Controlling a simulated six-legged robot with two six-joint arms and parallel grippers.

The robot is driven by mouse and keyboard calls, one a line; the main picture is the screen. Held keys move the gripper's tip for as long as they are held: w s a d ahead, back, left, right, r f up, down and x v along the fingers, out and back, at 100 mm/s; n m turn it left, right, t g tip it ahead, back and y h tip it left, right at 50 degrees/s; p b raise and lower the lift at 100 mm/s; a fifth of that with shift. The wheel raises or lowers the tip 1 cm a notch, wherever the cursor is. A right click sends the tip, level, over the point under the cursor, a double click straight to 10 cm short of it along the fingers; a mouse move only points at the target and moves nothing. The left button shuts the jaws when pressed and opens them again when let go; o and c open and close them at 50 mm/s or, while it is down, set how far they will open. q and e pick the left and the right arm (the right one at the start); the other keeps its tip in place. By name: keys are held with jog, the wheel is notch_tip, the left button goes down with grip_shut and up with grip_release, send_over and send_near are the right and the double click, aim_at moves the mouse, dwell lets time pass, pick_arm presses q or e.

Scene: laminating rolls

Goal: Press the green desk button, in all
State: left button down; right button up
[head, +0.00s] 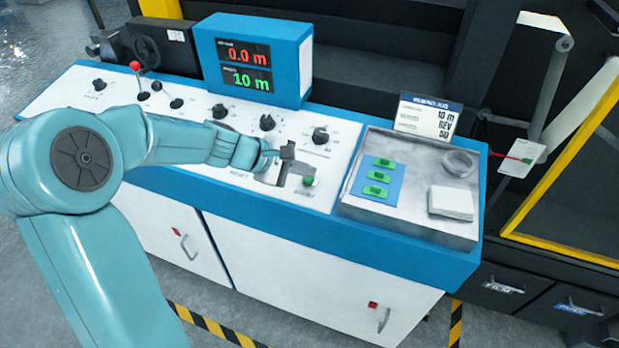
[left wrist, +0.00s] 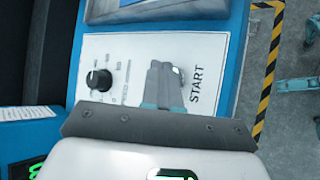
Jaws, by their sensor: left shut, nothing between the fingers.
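The green desk button (head: 310,181) sits on the white desk panel (head: 225,160), near the grey tray and above a small printed label. My left gripper (head: 283,179) is just left of it in the head view, low over the panel, shut and empty. In the left wrist view the shut fingers (left wrist: 162,88) point at the panel beside the word START. They hide most of the button there; only a pale rim shows beside them. I cannot tell whether the fingers touch the button. My right gripper is in neither view.
A blue display box (head: 253,62) reads 0.0 m in red and 10 m in green. Black knobs (head: 267,122) line the panel behind my gripper. A grey tray (head: 405,226) to the right holds green pieces on a blue card, a ring and a white block. A sign (head: 427,117) stands behind it.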

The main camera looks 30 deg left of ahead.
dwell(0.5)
pick_arm(q)
jog(key=shift+w+f+b, duration=0.1)
jog(key=shift+f+b, duration=0.3)
jog(key=shift+b, duration=0.1)
